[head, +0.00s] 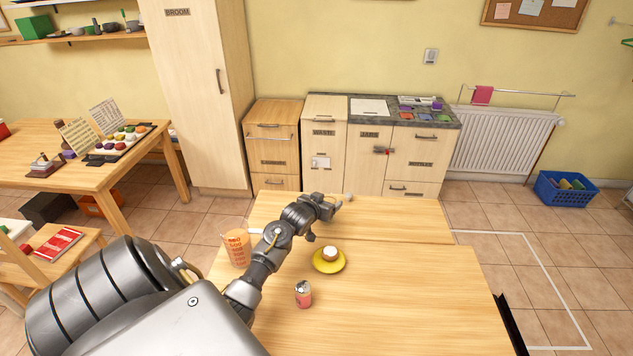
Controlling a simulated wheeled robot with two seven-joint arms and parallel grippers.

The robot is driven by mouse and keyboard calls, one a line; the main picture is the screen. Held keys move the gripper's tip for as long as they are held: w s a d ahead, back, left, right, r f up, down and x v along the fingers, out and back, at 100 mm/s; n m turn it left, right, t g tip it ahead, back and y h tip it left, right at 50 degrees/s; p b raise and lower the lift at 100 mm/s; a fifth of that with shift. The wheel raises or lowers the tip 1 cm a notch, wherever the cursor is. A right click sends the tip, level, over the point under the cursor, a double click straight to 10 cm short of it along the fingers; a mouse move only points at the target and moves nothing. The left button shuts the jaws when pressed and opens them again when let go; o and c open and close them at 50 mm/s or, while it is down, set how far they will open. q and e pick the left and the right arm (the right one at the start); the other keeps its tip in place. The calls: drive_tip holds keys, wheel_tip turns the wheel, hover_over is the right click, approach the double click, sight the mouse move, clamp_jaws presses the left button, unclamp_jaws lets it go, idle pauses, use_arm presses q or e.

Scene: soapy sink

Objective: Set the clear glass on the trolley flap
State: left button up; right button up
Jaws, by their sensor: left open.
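My left gripper (342,201) is open above the far part of the pale wooden top in front of me. I cannot make out a clear glass in this view; the arm hides part of the top. The wooden top has a seam across it. Its far section (410,220) may be the trolley flap, but I cannot tell for sure. My right gripper is out of view.
On the near section (420,300) stand a see-through jug with orange markings (236,248), a yellow saucer (328,267) bearing a small cup, and a small can (303,294). The right side of the top is clear. Low cabinets (370,150) stand behind.

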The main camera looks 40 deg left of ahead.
use_arm(q)
drive_tip(key=b+v, duration=0.1)
drive_tip(key=v, duration=0.9)
drive_tip(key=shift+a+r, duration=0.1)
